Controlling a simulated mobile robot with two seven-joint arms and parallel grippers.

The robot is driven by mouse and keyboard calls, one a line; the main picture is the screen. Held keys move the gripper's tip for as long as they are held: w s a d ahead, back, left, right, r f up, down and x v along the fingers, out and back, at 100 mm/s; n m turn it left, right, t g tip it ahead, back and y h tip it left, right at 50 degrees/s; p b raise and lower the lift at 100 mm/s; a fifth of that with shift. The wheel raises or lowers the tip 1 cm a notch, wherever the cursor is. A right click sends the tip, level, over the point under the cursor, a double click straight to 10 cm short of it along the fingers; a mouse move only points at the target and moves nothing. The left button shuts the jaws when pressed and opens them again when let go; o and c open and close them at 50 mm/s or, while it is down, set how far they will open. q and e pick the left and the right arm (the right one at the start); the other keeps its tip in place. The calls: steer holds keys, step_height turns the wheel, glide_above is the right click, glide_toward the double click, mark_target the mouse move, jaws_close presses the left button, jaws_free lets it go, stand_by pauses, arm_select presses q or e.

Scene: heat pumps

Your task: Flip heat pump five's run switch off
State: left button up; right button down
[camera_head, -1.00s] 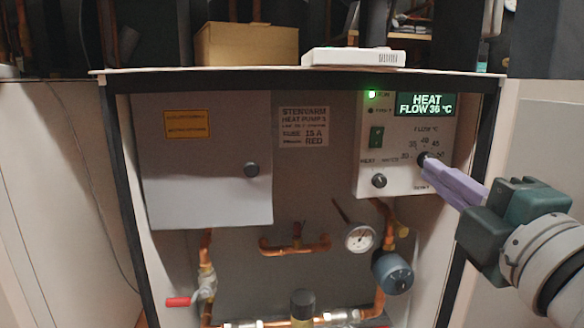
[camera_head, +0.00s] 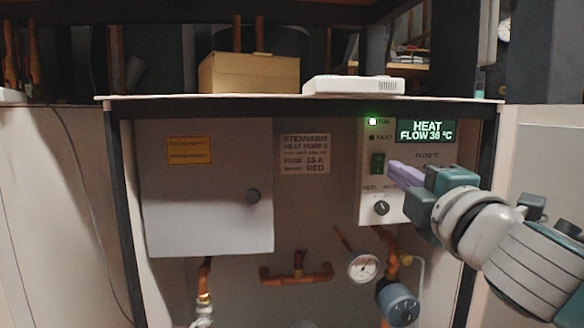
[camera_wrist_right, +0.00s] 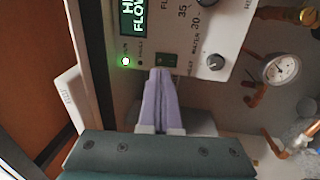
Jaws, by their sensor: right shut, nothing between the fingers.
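The heat pump's control panel (camera_head: 369,209) is a pale plate at the right inside the cabinet. Its green rocker run switch (camera_head: 377,163) sits below the lit green run lamp (camera_head: 372,122). The display (camera_head: 426,131) reads HEAT, FLOW 36 °C. My right gripper (camera_head: 392,170) is shut and empty, its lilac fingertips just right of the switch. In the right wrist view the fingertips (camera_wrist_right: 161,72) reach the dark green switch (camera_wrist_right: 166,60) and overlap its edge; I cannot tell whether they touch. My left gripper is not in view.
A selector knob (camera_head: 381,208) sits below the switch. A pressure gauge (camera_head: 363,267) and copper pipes are lower down. A grey box with a round knob (camera_head: 207,220) fills the left side. A cardboard box (camera_head: 249,74) and a white device (camera_head: 352,85) stand on top.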

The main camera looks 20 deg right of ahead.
mark_target(379, 157)
steer(key=shift+b+x, duration=0.6)
steer(key=shift+x, duration=1.55)
steer(key=shift+w+r+p, duration=0.2)
steer(key=shift+r+p, duration=0.05)
steer(key=shift+p, duration=0.1)
steer(key=g+p, duration=0.1)
steer(key=p, duration=0.3)
steer(key=shift+r, duration=0.3)
steer(key=shift+f+p, duration=0.15)
steer(key=shift+p, duration=0.45)
steer(key=shift+y, duration=0.3)
